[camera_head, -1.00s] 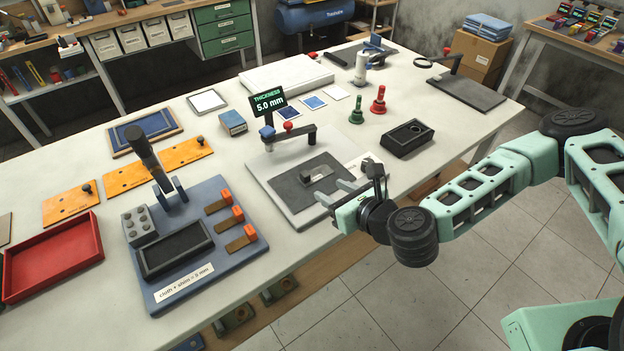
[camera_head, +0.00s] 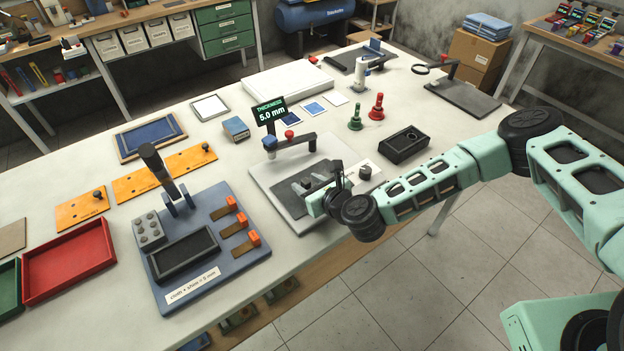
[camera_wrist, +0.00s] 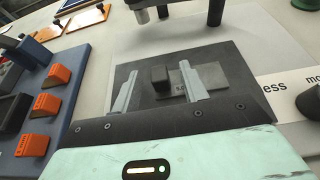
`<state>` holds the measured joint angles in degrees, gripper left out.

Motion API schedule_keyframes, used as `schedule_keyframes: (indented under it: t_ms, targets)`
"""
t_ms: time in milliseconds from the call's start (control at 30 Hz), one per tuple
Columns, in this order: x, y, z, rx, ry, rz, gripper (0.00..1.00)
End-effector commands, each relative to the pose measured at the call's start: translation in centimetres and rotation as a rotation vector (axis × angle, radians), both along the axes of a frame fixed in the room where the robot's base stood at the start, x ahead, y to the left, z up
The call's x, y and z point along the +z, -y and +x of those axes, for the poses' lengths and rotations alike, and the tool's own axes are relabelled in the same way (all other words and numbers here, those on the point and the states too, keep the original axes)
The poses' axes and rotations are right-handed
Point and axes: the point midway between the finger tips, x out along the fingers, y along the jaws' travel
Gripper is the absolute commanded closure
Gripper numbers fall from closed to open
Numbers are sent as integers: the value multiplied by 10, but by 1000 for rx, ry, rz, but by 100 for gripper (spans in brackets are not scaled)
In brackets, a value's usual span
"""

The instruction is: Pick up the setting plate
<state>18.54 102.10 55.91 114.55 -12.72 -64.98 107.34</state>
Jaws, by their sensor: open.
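The setting plate (camera_wrist: 211,75) is a small flat grey plate with a dark block-shaped knob (camera_wrist: 160,78). It lies on the dark pad (camera_wrist: 235,55) of the thickness gauge. My gripper (camera_wrist: 158,68) is open, with its two pale fingers on either side of the knob in the wrist view. The right finger crosses over part of the plate and its lettering. I cannot tell how high the fingers are above the plate. In the head view my gripper (camera_head: 308,184) is over the gauge pad and mostly hides the plate.
The gauge arm (camera_head: 290,143) and its 5.0 mm display (camera_head: 270,110) stand just behind the pad. A blue fixture (camera_head: 215,270) with orange clamps is to the left. A dark knob (camera_head: 364,172) stands on the right of the gauge base. A black tray (camera_head: 404,144) lies farther right.

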Motion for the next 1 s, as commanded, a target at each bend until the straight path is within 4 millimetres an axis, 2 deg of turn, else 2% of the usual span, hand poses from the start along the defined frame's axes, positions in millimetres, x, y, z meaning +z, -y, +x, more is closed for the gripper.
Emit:
schedule_keyframes:
  t_ms: [133, 167, 300, 333, 700, 833, 1000]
  targets:
    - [-1, 0, 0, 0, 0, 0, 56]
    - [-1, 0, 0, 0, 0, 0, 59]
    - [0, 0, 0, 0, 0, 0, 98]
    - [0, 0, 0, 0, 0, 0, 100]
    - [6, 0, 1, -1, 1, 2, 100]
    - [25, 0, 0, 2, 3, 2, 100]
    - [60, 0, 1, 0, 4, 3, 100]
